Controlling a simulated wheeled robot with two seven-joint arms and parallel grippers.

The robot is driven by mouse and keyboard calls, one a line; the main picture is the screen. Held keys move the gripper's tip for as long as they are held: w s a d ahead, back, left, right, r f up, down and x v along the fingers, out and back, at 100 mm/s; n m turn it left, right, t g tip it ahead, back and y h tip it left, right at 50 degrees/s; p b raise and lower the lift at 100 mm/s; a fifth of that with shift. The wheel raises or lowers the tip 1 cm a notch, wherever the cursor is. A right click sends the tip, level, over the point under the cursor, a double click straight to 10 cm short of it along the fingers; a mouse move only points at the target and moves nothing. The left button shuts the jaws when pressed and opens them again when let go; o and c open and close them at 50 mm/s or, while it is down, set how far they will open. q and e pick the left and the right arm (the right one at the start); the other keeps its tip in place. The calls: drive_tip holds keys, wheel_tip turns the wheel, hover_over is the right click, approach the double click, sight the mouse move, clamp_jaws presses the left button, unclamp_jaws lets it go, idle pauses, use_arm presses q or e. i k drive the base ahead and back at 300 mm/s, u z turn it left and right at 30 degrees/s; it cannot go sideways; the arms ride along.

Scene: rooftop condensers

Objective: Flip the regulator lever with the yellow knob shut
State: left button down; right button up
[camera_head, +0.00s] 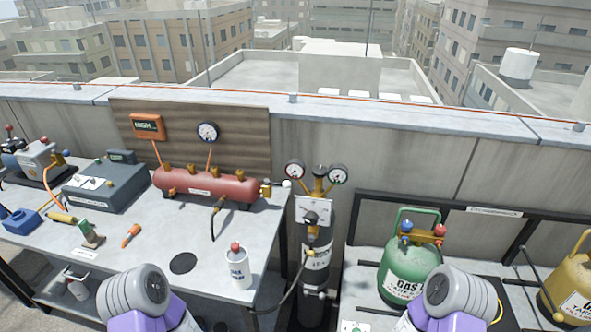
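A dark gas cylinder (317,258) stands upright in the gap between the two benches. Its brass regulator (318,184) carries two round gauges, a left one (295,170) and a right one (338,174). Below a white label plate (314,209) is a dark fitting (311,219) with a small yellow part (312,232) under it. It is too small to tell whether this is the yellow-knobbed lever, or which way any lever points. Parts of my two arms show at the bottom edge, but neither gripper is in view.
The left bench (140,262) holds a red manifold (205,184), a grey box (105,186) and a white red-capped bottle (239,266). A black hose (290,292) runs from the cylinder. A green gas tank (408,266) and a yellow tank (575,285) stand at right.

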sight(312, 252)
drive_tip(key=k, duration=0.5)
drive_tip(key=u, duration=1)
drive_tip(key=i, duration=0.75)
drive_tip(key=z, duration=1.35)
